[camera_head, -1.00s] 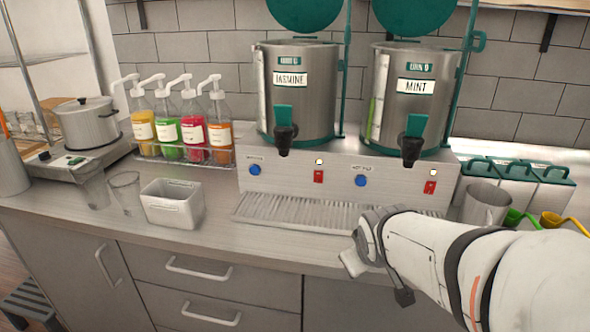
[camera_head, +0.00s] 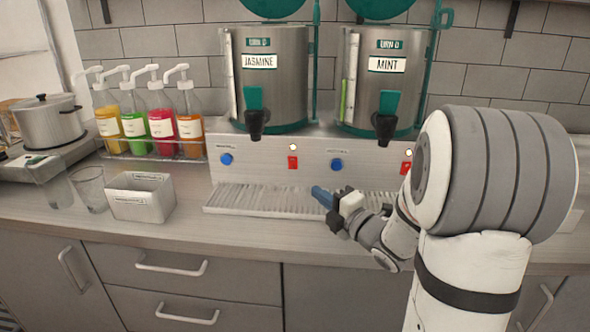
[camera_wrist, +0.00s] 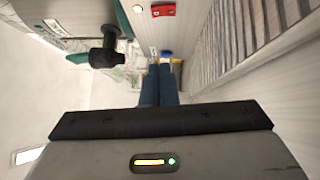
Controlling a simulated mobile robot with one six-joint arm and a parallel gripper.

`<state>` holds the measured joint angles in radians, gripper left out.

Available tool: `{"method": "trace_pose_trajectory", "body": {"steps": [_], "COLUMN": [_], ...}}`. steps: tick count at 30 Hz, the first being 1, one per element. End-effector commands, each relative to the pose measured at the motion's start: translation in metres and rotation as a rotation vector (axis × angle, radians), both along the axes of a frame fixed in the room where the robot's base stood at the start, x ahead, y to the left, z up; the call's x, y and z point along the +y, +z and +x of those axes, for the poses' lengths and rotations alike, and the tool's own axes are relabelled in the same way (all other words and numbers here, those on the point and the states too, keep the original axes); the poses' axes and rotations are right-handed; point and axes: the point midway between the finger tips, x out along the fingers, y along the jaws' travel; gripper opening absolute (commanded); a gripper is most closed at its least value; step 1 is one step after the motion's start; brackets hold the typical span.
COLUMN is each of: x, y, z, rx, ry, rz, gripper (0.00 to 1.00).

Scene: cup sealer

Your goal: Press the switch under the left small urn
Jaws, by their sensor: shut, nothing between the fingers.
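The left small urn, labelled JASMINE (camera_head: 270,75), stands on the silver dispenser base with a black spout at its front. The red switch (camera_head: 293,162) is on the base's front panel below it, right of the spout, with a small lit light above. In the wrist view a red switch (camera_wrist: 163,10), seemingly the same one, shows at the top edge. My gripper (camera_head: 320,193), with blue fingers, is shut and empty. It points left over the drip tray, below and right of that switch. It appears apart from the panel. The fingers (camera_wrist: 161,70) also show together in the wrist view.
The MINT urn (camera_head: 383,80) stands to the right, with its own red switch (camera_head: 406,167) partly by my arm. Blue knobs (camera_head: 226,159) sit on the panel. The slatted drip tray (camera_head: 255,201) lies below.

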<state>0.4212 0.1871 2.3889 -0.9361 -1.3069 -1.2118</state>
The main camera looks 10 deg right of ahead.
Motion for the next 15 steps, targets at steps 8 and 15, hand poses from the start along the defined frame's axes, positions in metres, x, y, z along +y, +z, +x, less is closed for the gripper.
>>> {"method": "trace_pose_trajectory", "body": {"steps": [8,15], "x": [0.001,0.014], "y": [0.001,0.004], "z": [0.001,0.023], "rx": [0.000,0.002], "ry": [0.000,0.003], "rz": [0.001,0.002], "gripper": [0.00,0.00]}}
